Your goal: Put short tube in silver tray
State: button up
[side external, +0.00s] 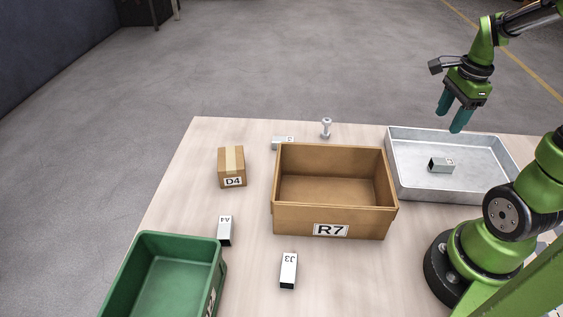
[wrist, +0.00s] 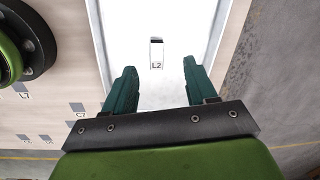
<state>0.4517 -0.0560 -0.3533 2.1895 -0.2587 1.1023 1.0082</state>
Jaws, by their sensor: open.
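A short grey square tube (side external: 441,165) with a white label lies on the floor of the silver tray (side external: 408,186), at the right of the table. In the wrist view this tube (wrist: 157,53) shows the label L2, and the tray (wrist: 176,98) looks bright white around it. My gripper (side external: 449,118) is open and empty, above the back part of the tray and apart from the tube. In the wrist view the tube appears just beyond the gap between the open fingertips (wrist: 160,68).
A brown bin R7 (side external: 332,214) stands left of the tray. Tubes A4 (side external: 225,232) and J3 (side external: 288,271), another tube (side external: 280,143), a bolt (side external: 326,129), a carton D4 (side external: 231,167) and a green bin (side external: 180,241) occupy the table's left part.

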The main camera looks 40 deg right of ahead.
jog(key=w+a+r+n+t+y, duration=0.1)
jog(key=a+r+n+t, duration=0.2)
jog(key=a+n, duration=0.7)
jog(key=w+a+r+n+t+y, duration=0.1)
jog(key=a+r+n+t, duration=0.2)
jog(key=a+r+n, duration=0.3)
jog(key=a+n, duration=0.4)
jog(key=a, duration=0.4)
jog(key=shift+a, duration=0.25)
